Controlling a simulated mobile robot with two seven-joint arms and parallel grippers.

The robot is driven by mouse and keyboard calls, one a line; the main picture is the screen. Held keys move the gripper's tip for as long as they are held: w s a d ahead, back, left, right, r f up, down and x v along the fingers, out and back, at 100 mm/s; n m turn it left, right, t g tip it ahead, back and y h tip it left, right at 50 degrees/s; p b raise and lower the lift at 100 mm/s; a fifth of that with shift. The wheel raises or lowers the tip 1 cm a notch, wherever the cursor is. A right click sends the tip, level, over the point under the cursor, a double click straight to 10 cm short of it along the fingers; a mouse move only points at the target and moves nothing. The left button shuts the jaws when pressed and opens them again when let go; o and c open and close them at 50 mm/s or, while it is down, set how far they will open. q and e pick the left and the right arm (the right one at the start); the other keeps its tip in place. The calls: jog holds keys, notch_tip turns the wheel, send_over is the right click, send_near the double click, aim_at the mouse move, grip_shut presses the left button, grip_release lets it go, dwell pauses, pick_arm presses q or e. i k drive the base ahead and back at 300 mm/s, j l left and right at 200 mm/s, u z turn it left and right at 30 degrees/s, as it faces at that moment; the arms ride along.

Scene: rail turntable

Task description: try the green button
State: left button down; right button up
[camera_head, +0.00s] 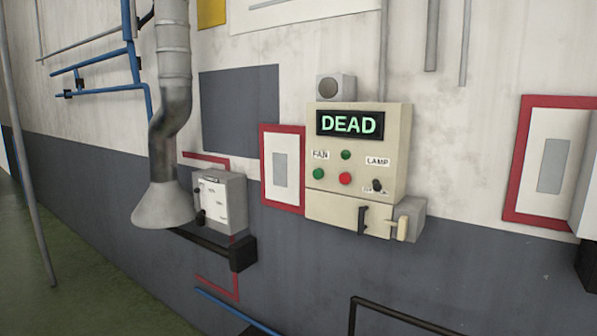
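A cream control box (391,120) is mounted on the wall right of centre. Its black display (349,123) reads "DEAD" in green letters. Below it are a green button (318,174) at the left, under a "FAN" label, and a red button (345,179) beside it. A smaller green light or button (346,155) sits above the red one. A dark knob or switch (377,186) is at the right, under a "LAMP" label. Neither of my grippers shows in the head view.
A black handle (362,219) and a cream lever (402,228) protrude at the box's lower part. A grey duct with a flared hood (163,205) and a small grey box (221,202) stand to the left. A black rail (400,316) is at the bottom. Green floor is clear at lower left.

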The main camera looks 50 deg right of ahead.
aim_at(318, 173)
jog(key=i+z, duration=0.25)
jog(key=i, duration=0.2)
jog(key=i+z, duration=0.3)
jog(key=i, duration=0.2)
jog(key=i+j+z, duration=0.25)
jog(key=i, duration=0.2)
jog(key=i+z, duration=0.25)
jog(key=z, duration=0.25)
jog(key=i+j+z, duration=0.1)
jog(key=i+z, duration=0.15)
jog(key=z, duration=0.2)
jog(key=i+j+z, duration=0.15)
jog(key=z, duration=0.35)
jog(key=i+j+z, duration=0.65)
jog(key=l, duration=0.1)
